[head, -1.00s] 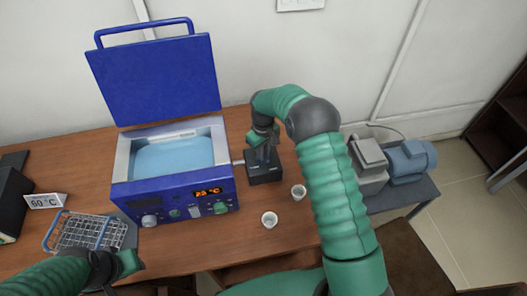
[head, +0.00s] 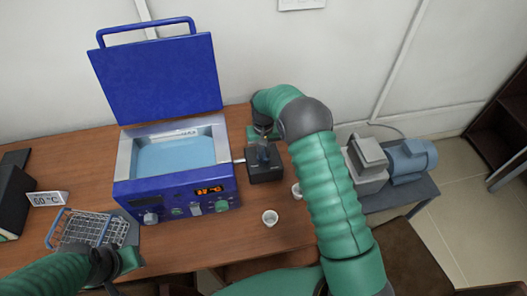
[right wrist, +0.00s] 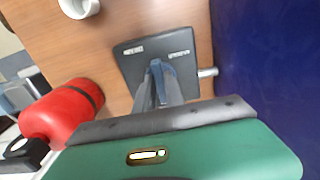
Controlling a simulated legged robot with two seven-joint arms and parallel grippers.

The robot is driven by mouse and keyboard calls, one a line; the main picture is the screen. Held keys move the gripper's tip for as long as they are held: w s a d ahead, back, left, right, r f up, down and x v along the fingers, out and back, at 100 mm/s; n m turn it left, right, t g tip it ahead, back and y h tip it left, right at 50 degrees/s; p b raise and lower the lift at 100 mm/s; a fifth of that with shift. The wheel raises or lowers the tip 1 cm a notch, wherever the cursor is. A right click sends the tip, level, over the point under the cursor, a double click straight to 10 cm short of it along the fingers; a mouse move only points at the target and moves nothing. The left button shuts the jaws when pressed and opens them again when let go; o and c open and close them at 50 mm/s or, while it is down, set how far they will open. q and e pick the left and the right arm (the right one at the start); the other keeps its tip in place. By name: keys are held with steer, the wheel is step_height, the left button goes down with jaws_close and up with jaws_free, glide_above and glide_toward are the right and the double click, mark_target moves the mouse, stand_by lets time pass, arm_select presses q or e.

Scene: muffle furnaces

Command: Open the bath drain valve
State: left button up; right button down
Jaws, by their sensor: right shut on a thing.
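The blue bath (head: 180,195) stands on the table with its lid (head: 158,75) raised and pale blue liquid (head: 176,155) inside. The drain valve (head: 266,175) is a dark block just right of the bath, joined to it by a short pale pipe; it also shows in the right wrist view (right wrist: 183,78). My right gripper (head: 263,152) is over the block, its fingers (right wrist: 156,78) shut on the valve's handle, which they mostly hide. My left gripper (head: 106,268) is low at the left, near the wire basket (head: 85,230); its jaws are unclear.
A white cup (head: 270,218) stands in front of the valve, and a second (head: 296,190) is partly behind my right arm. A 60 °C sign (head: 47,198) is at the left. A grey-blue pump (head: 405,160) is at the right. A red cylinder (right wrist: 65,112) shows in the right wrist view.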

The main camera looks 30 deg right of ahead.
steer(key=shift+w+d+r, duration=0.1)
steer(key=shift+w+r, duration=0.15)
steer(key=shift+w, duration=0.05)
steer(key=c, duration=1.7)
jaws_free()
steer(key=shift+c, duration=0.2)
steer(key=o, duration=0.3)
steer(key=shift+f, duration=0.2)
steer(key=shift+s, duration=0.1)
step_height(320, 180, up, 17)
steer(key=shift+f+b, duration=0.15)
steer(key=shift+b, duration=0.3)
